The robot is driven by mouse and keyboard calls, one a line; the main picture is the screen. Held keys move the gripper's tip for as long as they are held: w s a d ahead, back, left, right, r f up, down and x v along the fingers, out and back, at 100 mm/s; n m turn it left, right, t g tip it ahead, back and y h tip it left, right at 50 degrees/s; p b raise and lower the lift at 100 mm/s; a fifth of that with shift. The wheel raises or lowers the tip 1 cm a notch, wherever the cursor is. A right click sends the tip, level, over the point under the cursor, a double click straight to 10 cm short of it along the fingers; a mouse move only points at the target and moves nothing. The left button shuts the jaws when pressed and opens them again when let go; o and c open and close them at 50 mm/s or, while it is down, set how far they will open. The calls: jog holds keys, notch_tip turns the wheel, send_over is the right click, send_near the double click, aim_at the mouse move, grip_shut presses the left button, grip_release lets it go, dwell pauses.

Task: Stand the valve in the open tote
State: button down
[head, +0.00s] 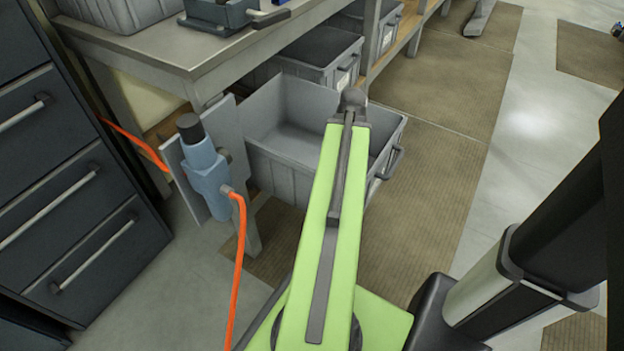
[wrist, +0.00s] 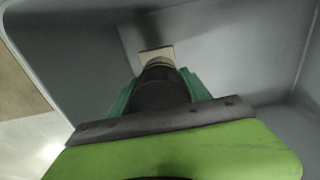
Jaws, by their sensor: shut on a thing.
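The open tote (head: 280,170) is a grey bin on the floor, partly out from under the workbench. My arm reaches over it in the head view and hides its right part and my gripper. In the wrist view, my gripper (wrist: 160,88) has green fingers shut on a dark, rounded thing, which I take to be the valve (wrist: 162,84). A ribbed grey end and a small tan square show at its far end. The tote's grey walls (wrist: 235,45) surround it. I cannot tell whether the valve touches the tote's floor.
Dark drawers (head: 75,190) are at the left. More grey bins (head: 318,55) sit under the workbench (head: 190,50). Floor mats (head: 440,150) lie clear to the right.

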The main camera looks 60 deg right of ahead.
jog(key=shift+w+d+f+b, duration=0.1)
jog(key=shift+w+f+b, duration=5.7)
jog(key=shift+f, duration=0.15)
jog(key=shift+c, duration=2.4)
grip_release()
notch_tip(320, 180, up, 13)
jog(key=p, duration=1.2)
jog(key=shift+p, duration=0.4)
jog(key=shift+f, duration=0.1)
